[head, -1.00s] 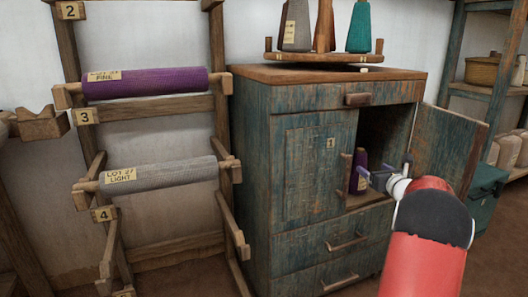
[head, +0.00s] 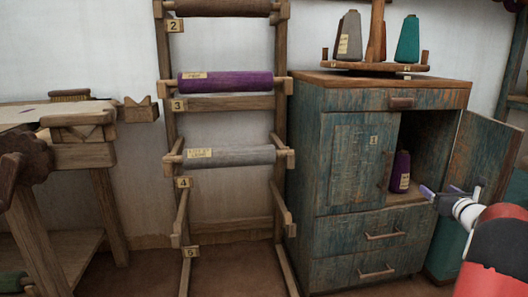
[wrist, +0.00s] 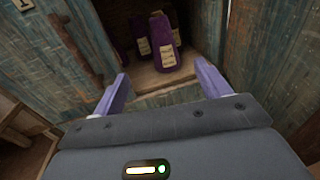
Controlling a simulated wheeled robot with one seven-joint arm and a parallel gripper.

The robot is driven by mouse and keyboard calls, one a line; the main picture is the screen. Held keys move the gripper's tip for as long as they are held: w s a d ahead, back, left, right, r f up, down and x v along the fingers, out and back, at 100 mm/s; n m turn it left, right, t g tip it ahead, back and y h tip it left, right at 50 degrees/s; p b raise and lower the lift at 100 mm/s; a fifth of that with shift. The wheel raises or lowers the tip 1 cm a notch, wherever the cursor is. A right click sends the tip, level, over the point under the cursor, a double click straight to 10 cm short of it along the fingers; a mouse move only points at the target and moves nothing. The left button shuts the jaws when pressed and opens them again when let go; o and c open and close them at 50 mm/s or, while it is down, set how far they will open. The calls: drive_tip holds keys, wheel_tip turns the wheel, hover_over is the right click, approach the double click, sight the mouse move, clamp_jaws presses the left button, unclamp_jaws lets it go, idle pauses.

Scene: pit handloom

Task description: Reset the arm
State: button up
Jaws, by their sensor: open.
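My gripper (head: 452,194) is at the right of the head view, in front of the open right compartment of the blue-green cabinet (head: 337,190). In the wrist view my gripper (wrist: 160,90) has its two lilac fingers spread wide with nothing between them. A purple cone (head: 401,172) with a pale label stands inside the compartment, apart from the fingers. In the wrist view, purple cones (wrist: 164,42) with labels stand on the compartment floor beyond the fingertips. Part of the compartment is in shadow.
The open cabinet door (head: 482,158) is just beyond my gripper on the right. A rack (head: 281,150) holds a purple roll (head: 225,82) and a grey roll (head: 230,156). Spools stand on a wooden stand (head: 375,67) atop the cabinet. A wooden bench (head: 80,155) is at left.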

drive_tip(key=s+a+r+n+g+y, duration=0.15)
drive_tip(key=a+n, duration=0.35)
drive_tip(key=a, duration=0.5)
drive_tip(key=s+a+r+n+g+y, duration=0.1)
drive_tip(key=a+n+g+y, duration=0.15)
drive_tip(key=a+n, duration=0.45)
drive_tip(key=s+a+r+n+g+y, duration=0.1)
drive_tip(key=a+r+n+y, duration=0.15)
drive_tip(key=a, duration=0.95)
drive_tip(key=s+a+f+n+g+y, duration=0.1)
drive_tip(key=s+a+f+n+g, duration=0.15)
drive_tip(key=s+a+n, duration=0.6)
drive_tip(key=s+a+f+n+g+h, duration=0.25)
drive_tip(key=s+n, duration=0.45)
drive_tip(key=s, duration=0.4)
drive_tip(key=s+a+f+n+g+h, duration=0.2)
drive_tip(key=s+a+f+n, duration=0.2)
drive_tip(key=s+n, duration=0.5)
drive_tip(key=s+r+m+p, duration=0.1)
drive_tip(key=s+r+p, duration=0.2)
drive_tip(key=r+p, duration=0.9)
drive_tip(key=shift+r+m+h+p, duration=0.25)
drive_tip(key=shift+m+h+p, duration=0.15)
drive_tip(key=shift+p, duration=0.2)
